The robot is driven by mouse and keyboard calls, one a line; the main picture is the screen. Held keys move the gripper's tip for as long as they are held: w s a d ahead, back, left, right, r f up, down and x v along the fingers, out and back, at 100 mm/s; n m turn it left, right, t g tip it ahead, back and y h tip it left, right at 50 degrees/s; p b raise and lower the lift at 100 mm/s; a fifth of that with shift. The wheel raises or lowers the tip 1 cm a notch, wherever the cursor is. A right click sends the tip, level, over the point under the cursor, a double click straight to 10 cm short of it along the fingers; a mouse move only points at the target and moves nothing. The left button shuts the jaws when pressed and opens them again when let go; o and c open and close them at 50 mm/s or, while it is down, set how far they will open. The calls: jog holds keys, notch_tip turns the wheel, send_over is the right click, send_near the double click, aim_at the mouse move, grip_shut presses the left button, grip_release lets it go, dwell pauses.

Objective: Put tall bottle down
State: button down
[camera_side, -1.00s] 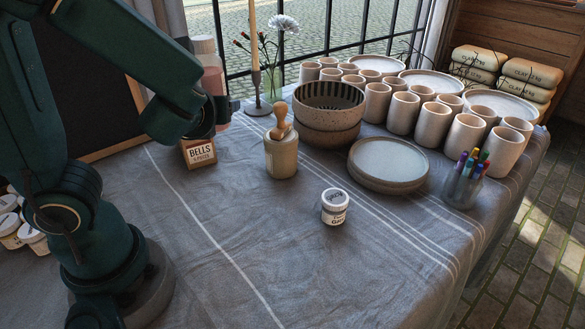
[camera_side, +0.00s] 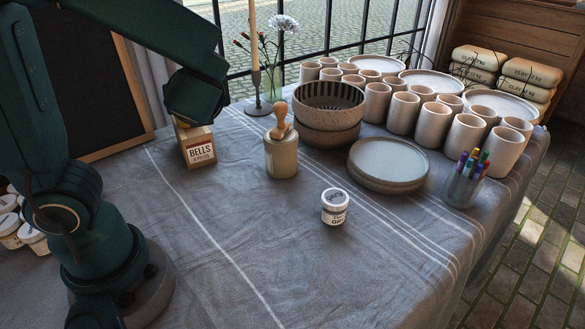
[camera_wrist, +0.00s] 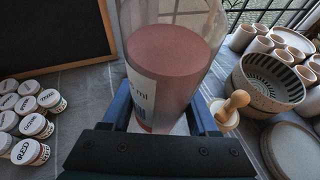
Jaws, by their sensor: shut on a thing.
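The tall bottle (camera_wrist: 172,60) is clear, with reddish-brown contents and a white label reading "ml". It fills the middle of the wrist view and stands roughly upright between the fingers of my gripper (camera_wrist: 162,112), which is shut on it. Its top runs out of the wrist view. In the side view my arm hides the bottle and the fingers; only my dark wrist (camera_side: 194,96) shows, above and behind the BELLS box (camera_side: 198,148). I cannot tell whether the bottle's base touches the table.
A jar with a wooden-handled tool (camera_side: 281,150), a striped bowl (camera_side: 328,104) and plates (camera_side: 388,165) stand to the right. A small white-lidded jar (camera_side: 335,207) is on the cloth. A blackboard (camera_side: 80,80) stands left. The front-middle cloth is clear.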

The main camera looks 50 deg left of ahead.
jog(key=s+d+f+n+g+h, duration=0.3)
jog(key=s+d+n+g+h, duration=0.15)
jog(key=n+g, duration=0.45)
jog(key=s+d+f+n+g+h, duration=0.4)
jog(key=s+d+n+g, duration=0.1)
jog(key=n+g, duration=0.4)
jog(key=w+d+r+n+t+h, duration=0.75)
jog(key=d+r+n+h, duration=0.25)
jog(key=d+n+h, duration=0.5)
jog(key=n+g+h, duration=0.1)
jog(key=n, duration=0.1)
send_over(300, 328)
jog(key=f, duration=1.8)
jog(key=shift+s+d, duration=0.2)
jog(key=shift+s, duration=0.2)
jog(key=shift+d+f, duration=0.25)
jog(key=shift+f, duration=1.85)
